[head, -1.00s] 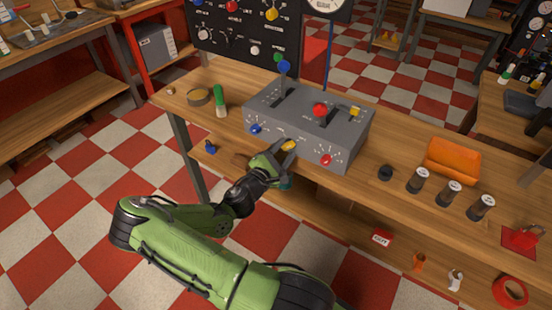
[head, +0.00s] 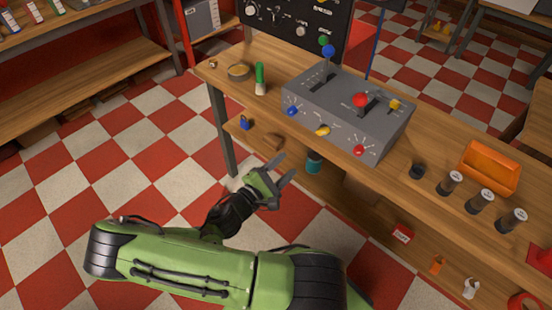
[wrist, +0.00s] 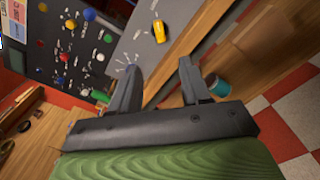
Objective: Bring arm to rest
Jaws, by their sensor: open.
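My gripper (head: 281,171) is open and empty in the head view, in front of the wooden workbench and below its top. It is apart from the grey control box (head: 345,110) on the bench. My green arm reaches in from the bottom of the view, bent at the elbow. In the wrist view my two fingers (wrist: 160,85) stand apart with nothing between them. The box's yellow knob (head: 322,131) also shows ahead of the fingers in the wrist view (wrist: 159,31).
The workbench (head: 415,135) carries a green-capped marker (head: 260,79), an orange bin (head: 489,168) and several dark cylinders. A lower shelf holds a teal can (head: 314,162) and a blue padlock (head: 246,122). Checkered floor (head: 150,140) lies open to the left.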

